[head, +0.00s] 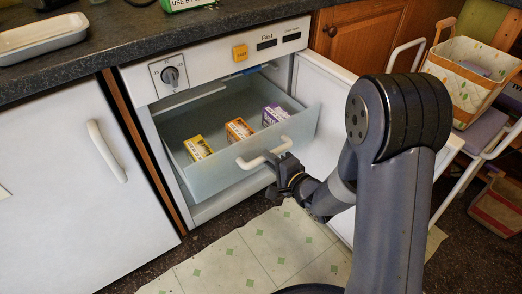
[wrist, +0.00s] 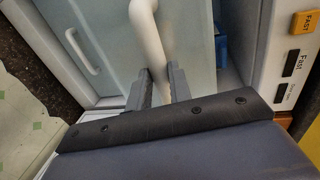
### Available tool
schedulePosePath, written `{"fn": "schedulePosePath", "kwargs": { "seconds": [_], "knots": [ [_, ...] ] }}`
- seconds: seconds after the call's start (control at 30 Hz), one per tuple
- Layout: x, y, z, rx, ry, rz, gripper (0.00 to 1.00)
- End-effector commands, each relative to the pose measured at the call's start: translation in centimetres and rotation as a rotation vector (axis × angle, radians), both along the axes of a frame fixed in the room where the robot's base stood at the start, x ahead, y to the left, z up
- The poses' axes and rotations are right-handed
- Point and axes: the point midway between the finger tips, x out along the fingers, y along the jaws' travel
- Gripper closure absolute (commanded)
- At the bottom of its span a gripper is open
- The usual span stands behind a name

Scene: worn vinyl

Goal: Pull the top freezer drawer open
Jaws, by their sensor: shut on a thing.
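The top freezer drawer (head: 210,160) is pulled out of the freezer under the counter. It has a pale translucent front with a cream bar handle (head: 262,155). My gripper (head: 278,163) is shut on the right part of that handle. In the wrist view the handle (wrist: 148,35) runs down between my gripper's two fingers (wrist: 159,88). Inside the drawer are a yellow box (head: 198,147), an orange box (head: 238,129) and a purple box (head: 274,115). The freezer door (head: 322,95) stands open to the right.
The freezer's control panel (head: 215,60) has a dial and a yellow button above the drawer. A closed white cabinet door (head: 75,170) is on the left. A white step stool (head: 470,160) with a basket (head: 470,75) stands at right. Patterned vinyl (head: 255,250) lies in front.

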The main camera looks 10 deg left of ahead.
Motion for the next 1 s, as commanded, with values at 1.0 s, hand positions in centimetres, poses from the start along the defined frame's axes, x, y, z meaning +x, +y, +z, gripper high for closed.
{"fn": "schedulePosePath", "kwargs": {
  "seconds": [1.0],
  "knots": [
    [-3.1, -3.6, -0.4, -0.008, 0.009, 0.0, 0.66]
  ]
}}
